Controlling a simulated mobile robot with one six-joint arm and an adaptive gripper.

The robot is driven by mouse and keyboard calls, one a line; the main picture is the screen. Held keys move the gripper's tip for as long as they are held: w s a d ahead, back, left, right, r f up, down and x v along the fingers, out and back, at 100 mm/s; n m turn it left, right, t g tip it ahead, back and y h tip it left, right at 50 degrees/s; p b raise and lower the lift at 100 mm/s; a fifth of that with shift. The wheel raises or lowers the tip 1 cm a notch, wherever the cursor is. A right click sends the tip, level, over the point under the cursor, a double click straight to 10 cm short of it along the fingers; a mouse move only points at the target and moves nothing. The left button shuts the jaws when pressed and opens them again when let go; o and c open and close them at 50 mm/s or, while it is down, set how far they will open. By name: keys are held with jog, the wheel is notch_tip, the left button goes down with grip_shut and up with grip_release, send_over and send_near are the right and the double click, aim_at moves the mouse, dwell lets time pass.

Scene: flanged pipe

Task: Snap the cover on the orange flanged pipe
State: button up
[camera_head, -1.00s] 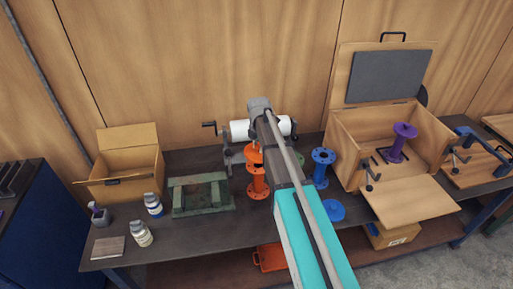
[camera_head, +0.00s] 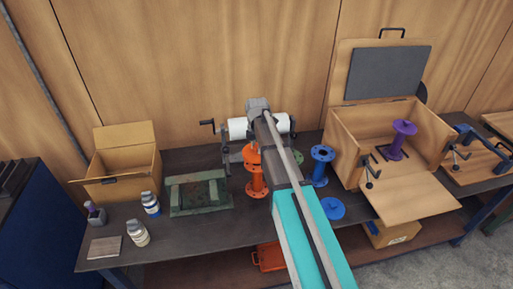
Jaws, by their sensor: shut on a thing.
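The orange flanged pipe (camera_head: 256,181) stands upright on the dark bench, partly behind my arm. An orange cover (camera_head: 250,153) is at its top flange. Cover and flange look close together, but I cannot tell whether the cover is fully seated. My gripper (camera_head: 262,143) points down above the pipe, shut on the orange cover; my arm hides most of its fingers. A blue flanged pipe (camera_head: 321,165) stands to the right, with a flat blue cover (camera_head: 332,208) lying in front of it.
A white roll on a stand (camera_head: 238,128) is behind my arm. A green frame (camera_head: 199,193), bottles (camera_head: 150,203) and an open cardboard box (camera_head: 124,165) are on the left. An open wooden box (camera_head: 385,150) holding a purple flanged pipe (camera_head: 402,140) is on the right.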

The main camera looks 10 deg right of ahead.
aim_at(257, 156)
jog(key=shift+f+b, duration=1.9)
jog(key=shift+f, duration=0.3)
jog(key=shift+f+b, duration=0.45)
jog(key=shift+b, duration=0.05)
dwell(2.4)
dwell(0.3)
jog(key=o, duration=1)
jog(key=o, duration=0.3)
jog(key=shift+r+p, duration=2.75)
jog(key=shift+p, duration=0.05)
